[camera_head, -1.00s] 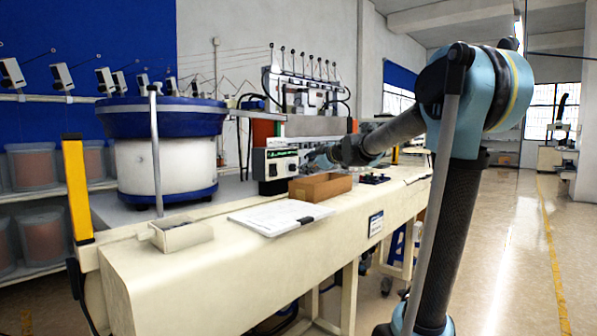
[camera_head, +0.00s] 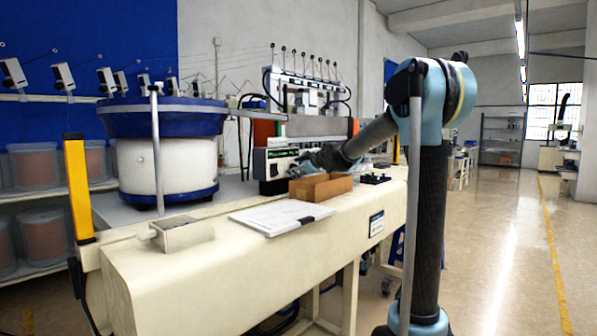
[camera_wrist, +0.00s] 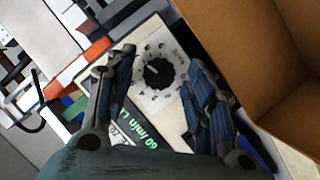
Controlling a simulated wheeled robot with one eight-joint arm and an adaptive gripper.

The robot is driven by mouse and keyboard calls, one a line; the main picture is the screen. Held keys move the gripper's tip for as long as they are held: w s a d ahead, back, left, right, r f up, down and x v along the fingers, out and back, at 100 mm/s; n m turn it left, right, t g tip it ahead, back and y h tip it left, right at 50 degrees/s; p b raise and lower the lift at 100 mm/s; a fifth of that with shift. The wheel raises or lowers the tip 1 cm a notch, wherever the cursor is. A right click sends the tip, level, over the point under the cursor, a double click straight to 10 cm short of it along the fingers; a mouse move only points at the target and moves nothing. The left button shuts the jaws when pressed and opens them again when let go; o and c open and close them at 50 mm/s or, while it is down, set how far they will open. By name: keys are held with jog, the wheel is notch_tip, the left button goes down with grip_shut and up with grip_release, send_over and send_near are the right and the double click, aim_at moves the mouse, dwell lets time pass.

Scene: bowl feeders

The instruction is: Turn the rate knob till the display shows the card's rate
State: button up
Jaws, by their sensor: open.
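The feeder's control box (camera_head: 278,163) stands on the bench behind the cardboard box. In the wrist view its black rate knob (camera_wrist: 158,73) sits on a white marked dial. My gripper (camera_wrist: 162,60) is open, with one finger on each side of the knob in the picture; contact cannot be told. In the head view my gripper (camera_head: 318,160) is in front of the control box. A clipboard with a white sheet (camera_head: 275,216) lies on the bench; its writing is unreadable.
An open cardboard box (camera_head: 320,188) stands close below my gripper and fills the wrist view's upper right. A blue and white bowl feeder (camera_head: 165,150) stands at left, a small tray (camera_head: 183,235) at front left. A dark plate with knobs (camera_head: 374,179) lies right of the box.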

jog(key=c, duration=1.1)
jog(key=shift+o, duration=0.2)
jog(key=shift+w+d+r+m+g+y, duration=0.1)
jog(key=shift+m+g+y, duration=0.25)
jog(key=shift+m+g, duration=0.55)
jog(key=shift+w+d+r+m+g+y, duration=0.1)
jog(key=shift+m+g+y, duration=0.3)
jog(key=shift+m, duration=1)
